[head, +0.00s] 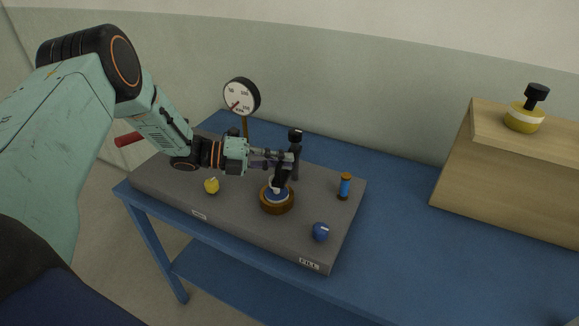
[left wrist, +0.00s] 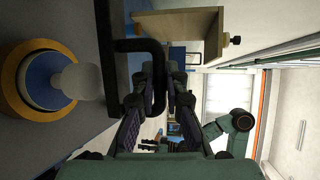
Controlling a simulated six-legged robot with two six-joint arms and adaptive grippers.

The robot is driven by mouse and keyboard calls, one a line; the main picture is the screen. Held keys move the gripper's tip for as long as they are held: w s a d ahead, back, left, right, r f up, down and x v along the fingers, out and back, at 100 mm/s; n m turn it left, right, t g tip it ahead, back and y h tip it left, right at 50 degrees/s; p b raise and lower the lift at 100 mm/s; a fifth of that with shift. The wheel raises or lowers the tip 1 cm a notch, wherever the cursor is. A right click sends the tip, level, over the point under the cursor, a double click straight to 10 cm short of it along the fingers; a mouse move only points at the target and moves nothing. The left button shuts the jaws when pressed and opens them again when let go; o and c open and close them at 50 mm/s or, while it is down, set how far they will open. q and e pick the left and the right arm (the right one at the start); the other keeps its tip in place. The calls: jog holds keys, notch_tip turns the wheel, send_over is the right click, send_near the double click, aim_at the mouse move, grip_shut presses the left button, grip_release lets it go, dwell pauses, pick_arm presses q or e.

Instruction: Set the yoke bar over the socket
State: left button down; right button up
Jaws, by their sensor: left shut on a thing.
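The yoke bar (head: 281,177) is a black bent bar, held by my left gripper (head: 292,160). In the left wrist view the bar (left wrist: 158,85) passes between the fingers, and my left gripper (left wrist: 157,92) is shut on it. The socket (head: 277,203) is a brown ring with a blue and white middle on the grey plinth. In the left wrist view the socket (left wrist: 18,85) shows at the left, beside the bar. In the head view the bar's lower end overlaps the socket; I cannot tell if they touch. A teal arm, seemingly my right, shows small in the wrist view.
The grey plinth (head: 237,213) lies on a blue table (head: 400,220). On it stand a yellow knob (head: 211,186), a blue knob (head: 320,232) and a blue-brown cylinder (head: 344,187). A dial gauge (head: 241,97) rises behind. A wooden box (head: 510,165) stands right; table between is clear.

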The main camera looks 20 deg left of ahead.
pick_arm(q)
jog(key=shift+a+m+g+h+b, duration=0.6)
jog(key=shift+a+m+g+b, duration=0.3)
jog(key=shift+g+b, duration=0.15)
jog(key=shift+g, duration=0.25)
jog(key=c, duration=1.4)
grip_release()
jog(key=shift+o, duration=0.2)
jog(key=v, duration=1.2)
